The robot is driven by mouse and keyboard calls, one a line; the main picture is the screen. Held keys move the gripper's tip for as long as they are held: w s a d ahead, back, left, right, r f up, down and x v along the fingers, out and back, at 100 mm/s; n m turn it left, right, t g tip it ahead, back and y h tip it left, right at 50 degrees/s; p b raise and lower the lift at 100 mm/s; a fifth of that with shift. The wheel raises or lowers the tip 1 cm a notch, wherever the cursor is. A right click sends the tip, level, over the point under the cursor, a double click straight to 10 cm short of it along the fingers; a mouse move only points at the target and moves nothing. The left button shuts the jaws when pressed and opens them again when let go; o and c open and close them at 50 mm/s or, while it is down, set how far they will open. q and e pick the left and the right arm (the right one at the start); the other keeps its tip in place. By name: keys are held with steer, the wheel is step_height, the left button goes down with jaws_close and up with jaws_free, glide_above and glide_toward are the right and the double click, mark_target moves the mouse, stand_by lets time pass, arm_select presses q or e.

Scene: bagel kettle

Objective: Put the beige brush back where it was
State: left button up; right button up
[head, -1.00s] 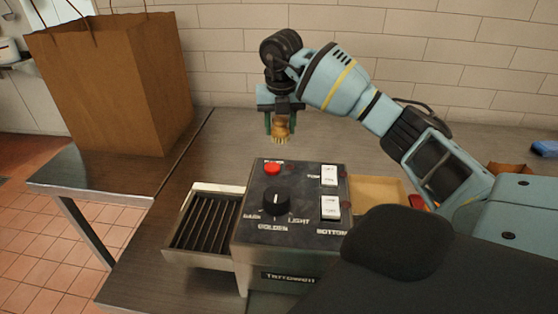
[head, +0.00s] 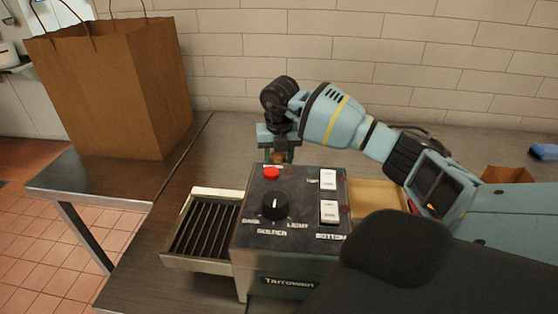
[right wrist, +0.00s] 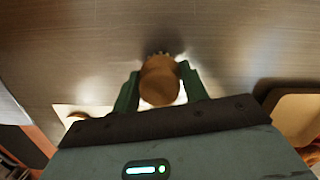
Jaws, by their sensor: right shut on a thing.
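The beige brush (right wrist: 160,82) is between the green fingers of my right gripper (right wrist: 160,88), which is shut on it. In the right wrist view its round top faces the camera, with bristle tips just showing beyond it over the counter. In the head view my right gripper (head: 279,155) is low behind the toaster, and only a small part of the brush (head: 279,158) shows. The toaster's top hides its lower end, so I cannot tell whether it touches the counter. My left gripper is not in view.
The toaster (head: 262,232) has a black knob, a red button and white switches. A slatted metal tray (head: 205,228) sticks out on its left, a tan tray (head: 378,193) lies on its right. A paper bag (head: 110,85) stands left. A blue item (head: 544,151) lies far right.

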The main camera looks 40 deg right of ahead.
mark_target(279, 156)
steer(key=shift+f, duration=0.5)
steer(key=shift+f, duration=0.1)
steer(key=o, duration=1)
steer(key=shift+c, duration=0.2)
steer(key=r, duration=0.8)
steer(key=s+a+r, duration=0.1)
steer(key=r, duration=0.3)
steer(key=shift+s, duration=0.1)
